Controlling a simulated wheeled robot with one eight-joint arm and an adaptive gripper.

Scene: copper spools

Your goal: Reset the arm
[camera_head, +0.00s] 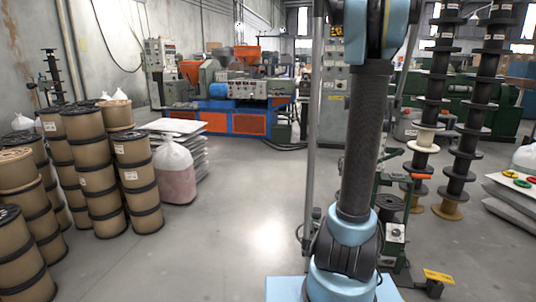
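My arm stands in the right middle of the head view, with a light blue base joint, a dark upright link and a blue joint at the top edge. The arm rises out of the top of the picture. My gripper is not in view, so its state and anything in it are hidden.
Stacks of copper spools (103,185) stand at the left. A white-topped sack (174,175) sits beside flat stacked sheets (195,160). A blue and orange machine (235,118) is behind. Tall dark spool stacks (467,140) stand at right. The floor (225,235) in the middle is clear.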

